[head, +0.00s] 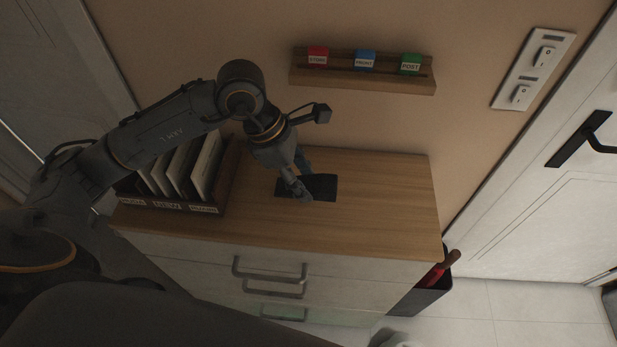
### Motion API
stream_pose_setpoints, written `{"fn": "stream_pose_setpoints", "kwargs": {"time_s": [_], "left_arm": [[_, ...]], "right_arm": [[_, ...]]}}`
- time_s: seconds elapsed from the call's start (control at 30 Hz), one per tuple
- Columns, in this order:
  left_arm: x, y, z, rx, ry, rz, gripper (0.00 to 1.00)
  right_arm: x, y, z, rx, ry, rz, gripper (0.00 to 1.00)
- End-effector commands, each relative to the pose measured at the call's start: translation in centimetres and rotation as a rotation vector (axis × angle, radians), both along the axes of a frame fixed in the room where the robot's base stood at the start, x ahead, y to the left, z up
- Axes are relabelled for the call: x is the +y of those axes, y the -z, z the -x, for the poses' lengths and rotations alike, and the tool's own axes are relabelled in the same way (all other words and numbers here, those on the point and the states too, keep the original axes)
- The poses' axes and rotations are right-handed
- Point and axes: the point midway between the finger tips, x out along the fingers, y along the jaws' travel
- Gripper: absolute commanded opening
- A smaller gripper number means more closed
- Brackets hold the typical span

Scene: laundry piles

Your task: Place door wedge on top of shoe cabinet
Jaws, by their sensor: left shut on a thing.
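The shoe cabinet (390,205) has a wooden top and pale drawer fronts with dark handles. My left gripper (303,192) reaches down over the middle of its top and is shut on a small dark thing, which I take to be the door wedge; the fingers hide most of it. A flat black rectangle (325,187) lies on the top right at the fingertips. I cannot tell whether the held thing touches it or is apart from it. My right gripper is not in view.
A wooden file holder (226,185) with several upright folders stands on the cabinet's left. A wall rack (370,79) with red, blue and green labelled tags hangs above. The right part of the top is clear. A dark bin (425,298) with a red-handled thing stands at right.

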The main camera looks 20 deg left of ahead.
Motion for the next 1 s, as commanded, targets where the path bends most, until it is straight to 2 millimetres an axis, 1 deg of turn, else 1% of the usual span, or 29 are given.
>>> {"fn": "stream_pose_setpoints", "kwargs": {"time_s": [0.03, 0.1, 0.2, 0.47, 0.5, 0.6, 0.7, 1.0], "left_arm": [[0.1, 1.0, -0.6, 0.01, -0.002, 0.0, 0.08], [0.1, 2.1, -1.6, 0.007, -0.001, 0.001, 0.08], [0.2, 3.3, -2.6, 0.004, 0.0, 0.001, 0.08], [0.4, 4.8, -3.8, 0.004, 0.0, 0.001, 0.08], [0.4, 5.3, -3.6, 0.009, 0.0, 0.0, 0.08], [0.4, 6.7, -3.6, 0.008, 0.0, 0.0, 0.08], [0.3, 7.6, -3.6, 0.004, 0.002, 0.0, 0.08], [0.4, 8.1, -3.7, 0.001, 0.001, -0.001, 0.08]], "right_arm": [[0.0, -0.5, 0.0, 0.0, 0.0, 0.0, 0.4], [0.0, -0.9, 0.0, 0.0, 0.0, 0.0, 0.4], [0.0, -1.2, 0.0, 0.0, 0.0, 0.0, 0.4], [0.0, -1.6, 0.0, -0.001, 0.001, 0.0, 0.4], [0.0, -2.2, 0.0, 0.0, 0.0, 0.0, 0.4], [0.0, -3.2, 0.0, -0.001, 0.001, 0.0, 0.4], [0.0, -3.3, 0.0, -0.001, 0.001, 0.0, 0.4], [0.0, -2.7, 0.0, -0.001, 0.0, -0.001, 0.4]]}}
